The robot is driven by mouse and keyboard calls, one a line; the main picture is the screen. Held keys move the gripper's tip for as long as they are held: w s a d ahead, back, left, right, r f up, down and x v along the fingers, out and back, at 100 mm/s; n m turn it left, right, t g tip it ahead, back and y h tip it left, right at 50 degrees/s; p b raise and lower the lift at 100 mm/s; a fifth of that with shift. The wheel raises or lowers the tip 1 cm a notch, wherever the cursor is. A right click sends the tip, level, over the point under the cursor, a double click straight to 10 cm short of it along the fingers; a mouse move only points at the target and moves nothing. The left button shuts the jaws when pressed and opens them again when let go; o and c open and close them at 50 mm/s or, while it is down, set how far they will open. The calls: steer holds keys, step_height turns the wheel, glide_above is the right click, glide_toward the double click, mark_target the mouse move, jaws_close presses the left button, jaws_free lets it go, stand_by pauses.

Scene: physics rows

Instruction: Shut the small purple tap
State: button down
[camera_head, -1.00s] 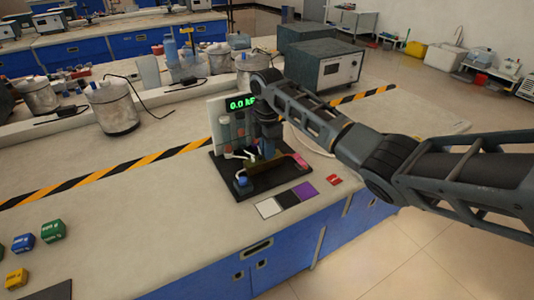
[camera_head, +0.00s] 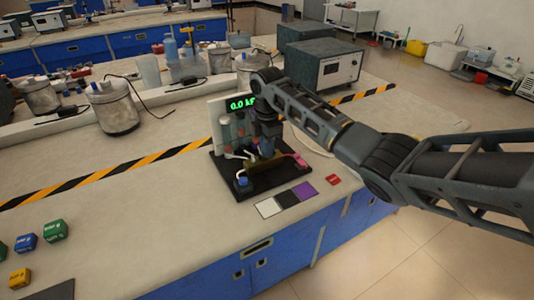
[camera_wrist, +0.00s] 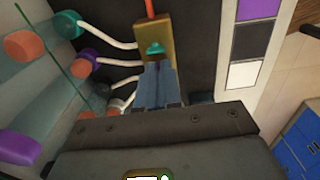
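A brass block (camera_wrist: 153,35) with a small teal tap (camera_wrist: 155,47) and an orange-red rod (camera_wrist: 149,8) stands on a dark base (camera_head: 255,187). My gripper (camera_wrist: 159,68) points at the block in the wrist view; its two blue-grey fingers look together, with their tips just below the teal tap. I cannot tell whether they touch the block. A purple round piece (camera_wrist: 18,146) shows at the left in the wrist view. I cannot make out a purple tap handle for sure.
White tubes (camera_wrist: 115,62) run from coloured round ends to the block. A panel with a green display (camera_head: 241,103) stands behind. Purple, black and white swatches (camera_head: 304,190) lie in front, beside a red piece (camera_head: 333,180). Coloured cubes (camera_head: 54,230) sit left; the counter between is clear.

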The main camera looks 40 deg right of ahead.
steer(key=shift+r, duration=0.1)
steer(key=shift+r+m+p, duration=0.15)
steer(key=shift+m+p, duration=0.45)
steer(key=shift+p, duration=0.1)
steer(key=shift+a+m+p, duration=0.1)
steer(key=shift+m+p, duration=0.55)
steer(key=shift+m, duration=0.05)
steer(key=m+p, duration=0.2)
steer(key=m, duration=0.1)
steer(key=shift+m, duration=0.4)
steer(key=shift+f+m, duration=0.25)
steer(key=shift+m, duration=0.05)
steer(key=m, duration=0.5)
steer(key=shift+m, duration=1)
